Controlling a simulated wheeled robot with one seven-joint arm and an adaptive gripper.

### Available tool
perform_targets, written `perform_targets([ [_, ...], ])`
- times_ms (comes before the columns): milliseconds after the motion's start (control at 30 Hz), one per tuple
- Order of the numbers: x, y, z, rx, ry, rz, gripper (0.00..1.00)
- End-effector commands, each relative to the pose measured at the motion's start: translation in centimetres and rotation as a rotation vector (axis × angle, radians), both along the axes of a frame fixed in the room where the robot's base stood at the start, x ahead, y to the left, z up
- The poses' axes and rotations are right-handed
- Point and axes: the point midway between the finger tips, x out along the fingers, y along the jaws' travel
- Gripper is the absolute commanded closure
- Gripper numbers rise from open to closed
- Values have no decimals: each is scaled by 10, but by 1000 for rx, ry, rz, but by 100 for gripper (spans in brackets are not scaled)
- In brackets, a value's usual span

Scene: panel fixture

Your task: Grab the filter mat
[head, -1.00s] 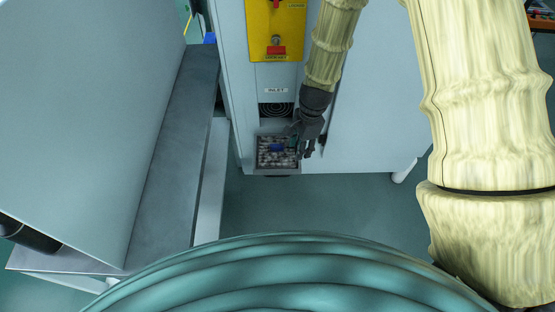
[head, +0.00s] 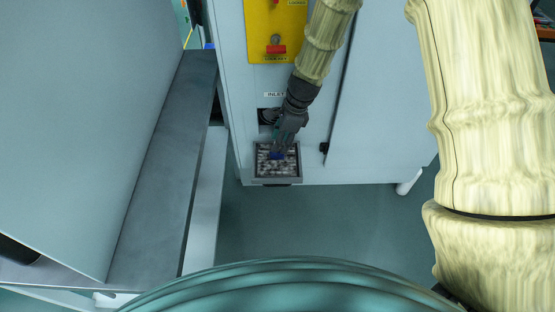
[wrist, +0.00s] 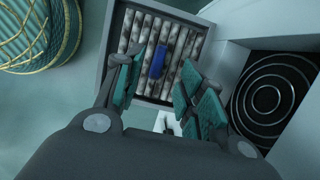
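The filter mat (head: 265,168) is a pleated, mottled grey-white pad lying in a grey frame (head: 298,174) that juts from the cabinet below the INLET label. The mat also shows in the wrist view (wrist: 186,73), with a blue tab (wrist: 158,62) standing near its middle. My gripper (head: 281,148) is over the mat, at the blue tab in the head view. In the wrist view my gripper (wrist: 163,92) is open, its teal-padded fingers apart on either side. The tab appears beyond and between them, nearer the left finger. No contact with the tab is clear.
A round inlet grille (wrist: 275,98) sits in the cabinet beside the frame. The yellow panel (head: 275,30) with a red switch is above. A grey bench (head: 165,170) stands to the left. The floor in front of the frame is clear.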

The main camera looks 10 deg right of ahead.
Motion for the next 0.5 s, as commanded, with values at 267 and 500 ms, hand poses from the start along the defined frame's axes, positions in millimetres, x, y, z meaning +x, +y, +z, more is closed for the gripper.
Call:
perform_targets([
  [267,-1,2,-17,0,1,0,61],
  [500,0,6,-47,0,0,1,61],
])
